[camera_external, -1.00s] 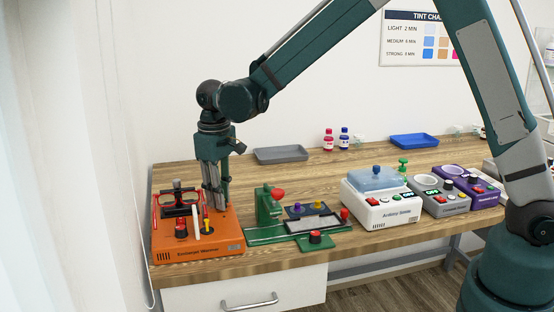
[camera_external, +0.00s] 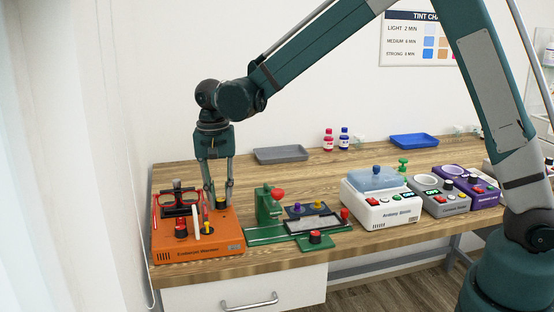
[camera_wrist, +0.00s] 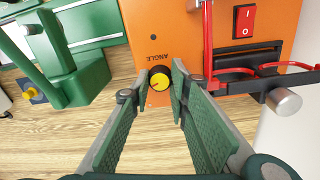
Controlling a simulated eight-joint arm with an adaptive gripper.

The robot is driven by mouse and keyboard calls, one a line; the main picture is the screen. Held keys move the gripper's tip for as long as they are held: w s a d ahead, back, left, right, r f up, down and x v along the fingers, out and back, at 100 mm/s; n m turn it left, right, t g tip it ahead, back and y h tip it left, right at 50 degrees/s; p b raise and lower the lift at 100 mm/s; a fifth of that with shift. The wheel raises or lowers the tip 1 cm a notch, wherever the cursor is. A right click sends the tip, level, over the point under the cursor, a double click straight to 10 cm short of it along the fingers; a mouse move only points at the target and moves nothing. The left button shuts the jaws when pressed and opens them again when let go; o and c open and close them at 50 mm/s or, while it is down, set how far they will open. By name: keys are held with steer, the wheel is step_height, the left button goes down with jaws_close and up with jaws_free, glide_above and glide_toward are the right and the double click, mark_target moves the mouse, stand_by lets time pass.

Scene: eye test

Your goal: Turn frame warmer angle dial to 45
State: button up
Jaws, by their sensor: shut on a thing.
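The frame warmer (camera_external: 225,243) is an orange box at the left front of the table. Its angle dial (camera_wrist: 159,78), a dark knob with a yellow top, stands beside the word ANGLE in the wrist view. The dial also shows between my fingertips in the external view (camera_external: 221,204). My gripper (camera_external: 217,200) points down over the warmer with one finger on each side of the dial, shut on it. The dial's scale and exact setting cannot be read. Red glasses (camera_external: 165,199) sit in the holder at the warmer's back left.
The warmer also carries a red-black knob (camera_external: 181,230), a white upright piece (camera_external: 196,226) and a red switch (camera_wrist: 244,20). A green press (camera_external: 267,207) stands close to the right. A grey tray (camera_external: 281,154) lies behind on bare wood. White, grey and purple devices stand further right.

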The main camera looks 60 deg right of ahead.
mark_target(220, 199)
steer(key=m, duration=0.4)
stand_by(0.4)
steer(key=o, duration=0.9)
steer(key=shift+r, duration=0.1)
step_height(220, 199, up, 12)
steer(key=shift+w, duration=0.2)
stand_by(0.3)
stand_by(0.3)
